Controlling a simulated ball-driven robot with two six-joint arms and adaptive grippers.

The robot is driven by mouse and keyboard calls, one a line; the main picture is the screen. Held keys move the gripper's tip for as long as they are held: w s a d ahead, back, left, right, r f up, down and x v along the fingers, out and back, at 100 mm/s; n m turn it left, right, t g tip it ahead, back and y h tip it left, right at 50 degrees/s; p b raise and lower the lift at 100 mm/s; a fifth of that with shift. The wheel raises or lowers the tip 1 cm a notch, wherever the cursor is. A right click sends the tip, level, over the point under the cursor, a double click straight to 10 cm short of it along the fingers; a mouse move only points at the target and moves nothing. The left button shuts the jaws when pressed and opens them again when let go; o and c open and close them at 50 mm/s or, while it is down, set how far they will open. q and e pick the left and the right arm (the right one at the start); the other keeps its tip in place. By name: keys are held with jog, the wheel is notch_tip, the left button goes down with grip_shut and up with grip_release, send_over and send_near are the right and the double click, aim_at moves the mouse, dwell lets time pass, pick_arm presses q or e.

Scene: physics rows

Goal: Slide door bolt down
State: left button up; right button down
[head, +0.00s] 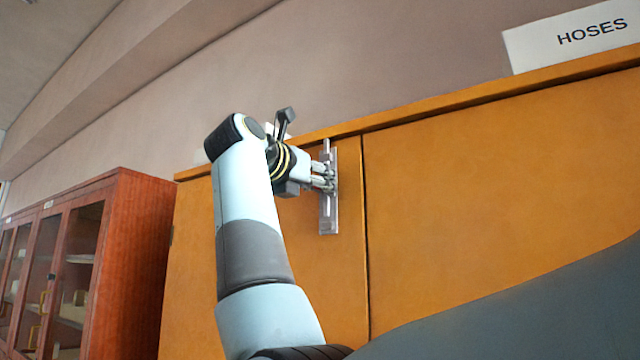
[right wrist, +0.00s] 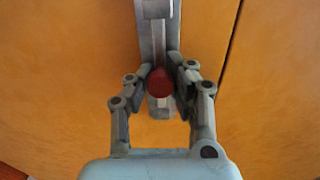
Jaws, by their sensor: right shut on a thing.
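The door bolt (head: 327,215) is a grey metal strip mounted upright on the orange cabinet door, near its top right edge. Its rod sticks up at the top, by the cabinet's top rail. In the right wrist view the bolt (right wrist: 158,30) runs up the picture, with a round red knob (right wrist: 159,82) on it. My right gripper (head: 328,178) is at the upper part of the bolt. In the right wrist view its two fingers (right wrist: 160,84) are closed around the knob from both sides. My left gripper is not in view.
The orange cabinet (head: 480,190) has a second door right of a narrow vertical gap. A white sign reading HOSES (head: 575,35) stands on top. A red-brown glass-fronted cabinet (head: 130,260) stands at the left.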

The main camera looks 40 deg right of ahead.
aim_at(328, 158)
notch_tip(328, 158, down, 4)
jog(key=shift+r+b, duration=0.2)
jog(key=shift+b, duration=0.8)
jog(key=shift+a+r, duration=0.1)
jog(key=shift+a, duration=0.05)
jog(key=c, duration=1.1)
grip_release()
jog(key=shift+d, duration=0.25)
jog(key=shift+a+r, duration=0.1)
jog(key=shift+r, duration=0.1)
notch_tip(328, 158, up, 10)
jog(key=shift+f, duration=0.15)
jog(key=shift+a+f, duration=0.1)
